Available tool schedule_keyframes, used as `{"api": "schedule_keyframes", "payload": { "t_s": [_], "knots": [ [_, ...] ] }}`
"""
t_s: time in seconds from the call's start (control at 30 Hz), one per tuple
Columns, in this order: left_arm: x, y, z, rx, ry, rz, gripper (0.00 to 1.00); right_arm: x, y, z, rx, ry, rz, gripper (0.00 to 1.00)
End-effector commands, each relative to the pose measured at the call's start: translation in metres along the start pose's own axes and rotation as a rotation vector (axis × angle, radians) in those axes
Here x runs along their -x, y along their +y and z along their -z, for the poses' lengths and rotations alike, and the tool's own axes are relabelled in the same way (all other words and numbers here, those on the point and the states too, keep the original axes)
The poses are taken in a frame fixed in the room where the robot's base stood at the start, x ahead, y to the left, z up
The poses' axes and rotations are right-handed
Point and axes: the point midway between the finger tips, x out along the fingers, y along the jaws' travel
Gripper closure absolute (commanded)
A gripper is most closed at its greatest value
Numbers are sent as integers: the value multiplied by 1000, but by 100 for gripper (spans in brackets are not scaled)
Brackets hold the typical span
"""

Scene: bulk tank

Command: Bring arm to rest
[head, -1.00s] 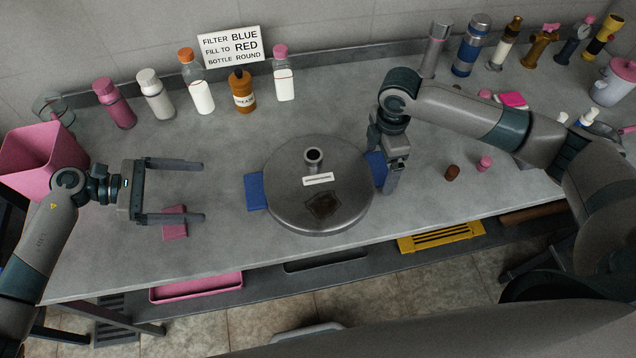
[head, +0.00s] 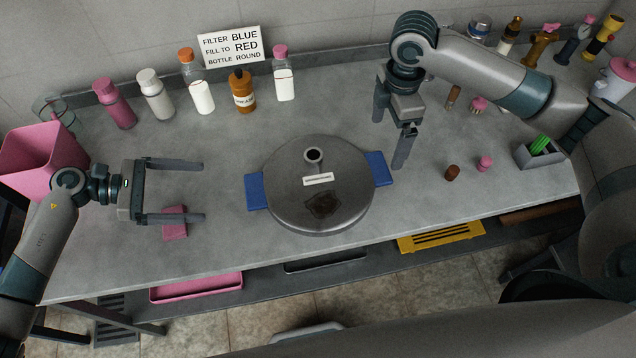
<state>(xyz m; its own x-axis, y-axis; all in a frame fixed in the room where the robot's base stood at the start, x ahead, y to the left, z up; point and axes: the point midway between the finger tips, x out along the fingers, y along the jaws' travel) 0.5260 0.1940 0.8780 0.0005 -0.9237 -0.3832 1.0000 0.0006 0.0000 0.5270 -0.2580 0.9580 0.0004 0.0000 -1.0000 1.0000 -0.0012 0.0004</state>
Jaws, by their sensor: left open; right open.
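My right gripper (head: 404,146) is open and empty, raised above the worktop just right of the tank lid's right blue handle (head: 379,168) and apart from it. My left gripper (head: 203,191) is open and empty over the left part of the worktop, its fingers pointing right. The round steel lid (head: 345,205) with a short spout (head: 314,156) and blue side handles lies in the middle of the worktop. A pink block (head: 174,229) lies beneath the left gripper's lower finger.
Several bottles, including a brown one (head: 243,98), stand at the back near a sign (head: 232,46). A pink bin (head: 38,155) is at far left. Brown (head: 452,173) and pink (head: 485,163) caps and a grey box (head: 540,157) lie at right. The front worktop is mostly clear.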

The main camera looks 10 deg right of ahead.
Motion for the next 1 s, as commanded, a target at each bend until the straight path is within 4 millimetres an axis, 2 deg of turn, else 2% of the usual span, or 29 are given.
{"api": "schedule_keyframes", "payload": {
  "t_s": [0.2, 0.77, 0.87, 1.0],
  "knots": [
    [0, 0, 0, 0, 0, 0, 3, 9, 0, 0, 1, 0, 1, 3],
    [0, 0, -1, 0, 0, 0, 3, 10, 0, 0, 1, 0, 1, 3],
    [3, 0, -7, 0, 0, 0, 3, 16, 0, 0, 1, 0, 1, 3],
    [10, 0, -23, 0, 0, 0, 3, 34, 0, 0, 1, 0, 0, 3]
  ]
}}
